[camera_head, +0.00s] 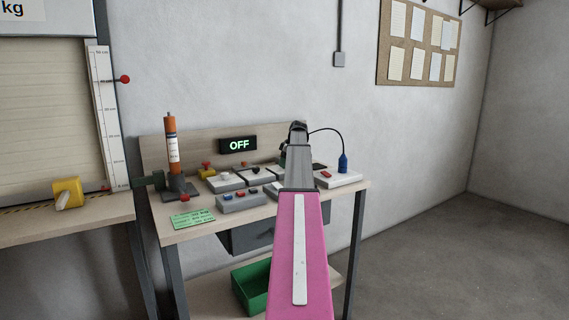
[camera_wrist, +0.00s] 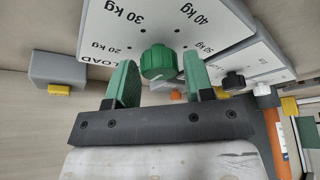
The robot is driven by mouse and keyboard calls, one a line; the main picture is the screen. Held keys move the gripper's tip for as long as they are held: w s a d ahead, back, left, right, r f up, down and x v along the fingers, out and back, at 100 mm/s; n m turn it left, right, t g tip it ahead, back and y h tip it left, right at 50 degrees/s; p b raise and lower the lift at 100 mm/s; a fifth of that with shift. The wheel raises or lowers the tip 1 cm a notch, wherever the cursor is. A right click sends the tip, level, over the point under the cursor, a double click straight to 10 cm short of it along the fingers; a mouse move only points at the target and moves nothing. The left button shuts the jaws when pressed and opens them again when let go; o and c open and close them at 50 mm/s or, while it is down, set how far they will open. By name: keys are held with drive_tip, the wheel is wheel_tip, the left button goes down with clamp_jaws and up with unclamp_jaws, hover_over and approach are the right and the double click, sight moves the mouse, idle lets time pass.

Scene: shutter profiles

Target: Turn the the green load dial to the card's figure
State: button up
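The green load dial (camera_wrist: 158,62) is on a white panel (camera_wrist: 205,22) marked LOAD, with 20, 30, 40 and 50 kg printed around it. Which mark it points to is not clear. My gripper (camera_wrist: 157,76) is open, with one green finger on each side of the dial and a visible gap on both sides.
The bench (camera_head: 205,232) holds several control boxes, including a grey one (camera_head: 240,202) with coloured buttons. An orange cylinder (camera_head: 171,145) stands at the left. A black display (camera_head: 238,145) reads OFF. A green bin (camera_head: 250,287) sits below.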

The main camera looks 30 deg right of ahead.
drive_tip(key=c, duration=0.6)
drive_tip(key=shift+o, duration=0.2)
drive_tip(key=shift+m, duration=0.3)
drive_tip(key=m+h, duration=0.1)
drive_tip(key=m, duration=0.1)
drive_tip(key=m+t, duration=0.1)
drive_tip(key=m, duration=0.1)
drive_tip(key=shift+s+a+h, duration=0.1)
drive_tip(key=shift+h, duration=0.3)
drive_tip(key=m+h, duration=0.1)
drive_tip(key=m, duration=0.2)
drive_tip(key=m+h, duration=0.1)
drive_tip(key=m, duration=0.2)
drive_tip(key=shift+a+m, duration=0.1)
drive_tip(key=shift+m, duration=0.3)
drive_tip(key=m+h, duration=0.1)
drive_tip(key=m, duration=0.2)
drive_tip(key=m+h, duration=0.1)
drive_tip(key=m, duration=0.2)
drive_tip(key=shift+g+h, duration=0.3)
drive_tip(key=shift+g, duration=0.1)
drive_tip(key=m+g, duration=0.1)
drive_tip(key=m, duration=0.2)
drive_tip(key=m+g+h, duration=0.1)
drive_tip(key=m, duration=0.2)
drive_tip(key=shift+w, duration=0.2)
drive_tip(key=shift+m, duration=0.3)
